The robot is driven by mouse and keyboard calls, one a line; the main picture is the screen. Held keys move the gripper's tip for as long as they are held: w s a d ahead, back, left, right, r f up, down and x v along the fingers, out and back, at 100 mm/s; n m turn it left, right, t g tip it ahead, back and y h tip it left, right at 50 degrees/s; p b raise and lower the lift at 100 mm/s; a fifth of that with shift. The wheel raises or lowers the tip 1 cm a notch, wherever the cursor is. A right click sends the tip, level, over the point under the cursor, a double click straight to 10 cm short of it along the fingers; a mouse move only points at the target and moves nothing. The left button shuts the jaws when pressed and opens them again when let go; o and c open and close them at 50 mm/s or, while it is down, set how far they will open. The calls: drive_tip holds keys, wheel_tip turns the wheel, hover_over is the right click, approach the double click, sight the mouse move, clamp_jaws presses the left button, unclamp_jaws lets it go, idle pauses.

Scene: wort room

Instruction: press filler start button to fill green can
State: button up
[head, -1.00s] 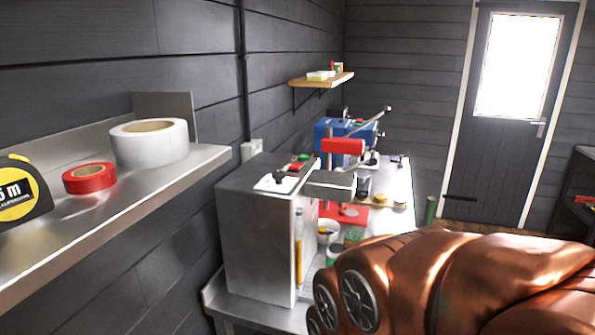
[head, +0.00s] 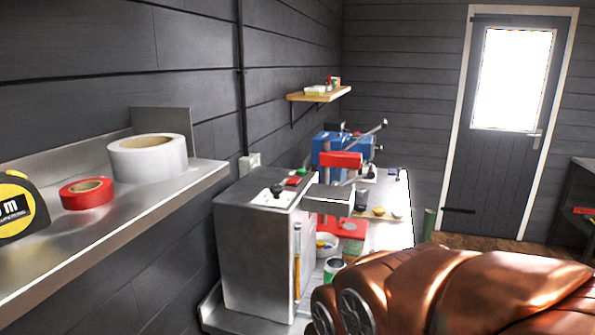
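The filler is a grey metal box (head: 255,255) standing on the bench ahead. Its top carries a black knob (head: 277,190), a red button (head: 292,181) and a green button (head: 301,172). A spout arm (head: 328,199) sticks out to its right. A can with a green band (head: 333,267) stands low beside the right side of the box, below the spout arm. Its lower part is partly hidden behind my brown arm. My gripper is not in view, and nothing is seen touching the buttons.
A steel shelf (head: 100,235) at left holds a tape measure (head: 14,208), red tape (head: 86,193) and a white roll (head: 148,158). A red press (head: 341,160) and a blue machine (head: 330,145) stand behind the filler. A door (head: 505,120) is at the back right.

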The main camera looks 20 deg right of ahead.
clamp_jaws()
idle(1.4)
